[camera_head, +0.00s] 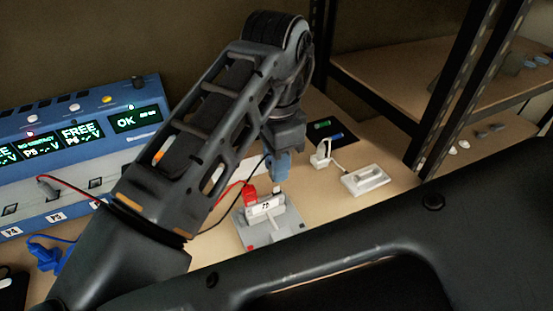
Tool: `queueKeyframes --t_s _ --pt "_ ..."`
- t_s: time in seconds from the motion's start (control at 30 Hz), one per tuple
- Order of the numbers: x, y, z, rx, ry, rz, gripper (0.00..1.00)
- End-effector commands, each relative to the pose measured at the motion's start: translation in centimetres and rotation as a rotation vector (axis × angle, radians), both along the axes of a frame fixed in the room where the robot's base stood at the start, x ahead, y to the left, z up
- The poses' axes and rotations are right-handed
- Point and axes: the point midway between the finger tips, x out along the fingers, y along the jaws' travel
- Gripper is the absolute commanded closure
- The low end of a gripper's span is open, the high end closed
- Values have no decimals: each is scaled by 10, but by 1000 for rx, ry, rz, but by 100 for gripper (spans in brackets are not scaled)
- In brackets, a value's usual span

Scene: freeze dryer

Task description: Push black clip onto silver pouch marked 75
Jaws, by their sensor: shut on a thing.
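The silver pouch (267,206), with a label that reads 75, sits on a grey holder plate (262,238) on the table. A red clip (249,192) with a red lead is at the pouch's left end. My gripper (278,181) points down just above the pouch's right end and is shut. A thin black lead (256,168) runs up to it, so it appears to hold the black clip, which is hidden by the fingers. I cannot tell whether that clip touches the pouch.
A blue tester (75,150) with lit displays stands at the left, with a blue plug (45,256) before it. A white stand (322,153) and a white tray (366,180) lie right of the holder. A dark shelf rack (455,85) rises at the right.

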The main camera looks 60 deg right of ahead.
Motion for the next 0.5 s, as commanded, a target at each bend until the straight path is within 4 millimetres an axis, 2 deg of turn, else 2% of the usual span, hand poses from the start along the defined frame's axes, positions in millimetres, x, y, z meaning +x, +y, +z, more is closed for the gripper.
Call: queueKeyframes --t_s 0.03,0.43,0.5 --pt "0 0 -7 0 0 0 100" --pt "0 0 -36 1 1 0 100" --pt "0 0 -23 0 0 0 100"
